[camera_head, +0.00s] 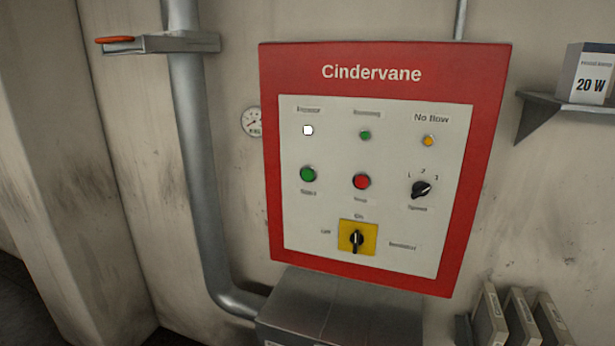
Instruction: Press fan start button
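A red-framed control panel (384,57) headed "Cindervane" hangs on the wall in the head view. On its pale face, a green push button (308,174) sits at the left of the middle row; its small label below is blurred. A red button (361,181) is to its right, then a black rotary knob (421,190) marked 1, 2, 3. The top row has a white lamp (308,130), a small green lamp (365,135) and an amber lamp (428,141) under "No flow". A black switch on a yellow plate (370,228) points up toward "On". My gripper is not in view.
A grey metal box (340,300) stands below the panel. A grey pipe (192,150) and a pressure gauge (251,121) are at left. A shelf (560,103) with a "20 W" box (586,75) is at right. Space before the panel looks clear.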

